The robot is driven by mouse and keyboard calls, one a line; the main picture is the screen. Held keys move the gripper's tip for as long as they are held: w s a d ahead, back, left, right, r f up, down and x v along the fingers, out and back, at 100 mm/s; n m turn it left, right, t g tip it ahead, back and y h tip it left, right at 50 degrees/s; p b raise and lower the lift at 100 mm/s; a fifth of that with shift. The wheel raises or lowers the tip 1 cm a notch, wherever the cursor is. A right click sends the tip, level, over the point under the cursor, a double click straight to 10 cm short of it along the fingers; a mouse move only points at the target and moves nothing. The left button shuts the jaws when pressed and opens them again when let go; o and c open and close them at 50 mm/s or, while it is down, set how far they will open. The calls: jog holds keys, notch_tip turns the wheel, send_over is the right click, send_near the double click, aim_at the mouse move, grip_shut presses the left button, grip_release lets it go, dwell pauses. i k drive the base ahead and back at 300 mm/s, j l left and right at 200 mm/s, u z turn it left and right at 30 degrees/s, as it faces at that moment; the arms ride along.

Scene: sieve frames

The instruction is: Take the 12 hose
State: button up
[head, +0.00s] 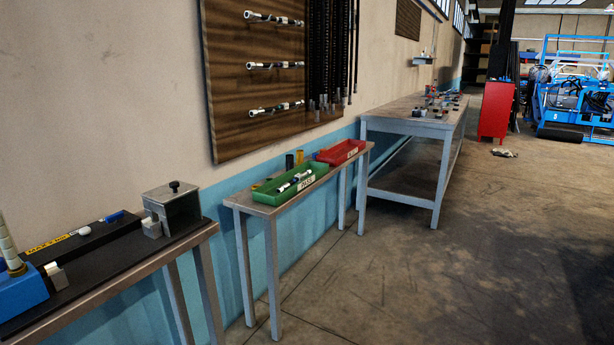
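Several black hoses (330,50) hang in a close row on a brown wooden wall board (232,100), with metal end fittings at their lower ends. I cannot read any size mark, so I cannot tell which one is the 12 hose. Their upper ends are cut off by the top of the picture. My gripper is not in view.
Three metal tools (275,65) hang on the board. Below it, a narrow table (262,208) bears a green tray (312,182) and a red tray (343,150). A bench with a grey clamp block (178,215) stands at near left.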

aim_at(299, 178)
jog(key=i+j, duration=0.2)
jog(key=i, duration=0.3)
jog(key=i+j, duration=0.15)
jog(key=i, duration=0.3)
jog(key=i+l+z, duration=0.15)
jog(key=i+z, duration=0.25)
jog(key=i, duration=2.35)
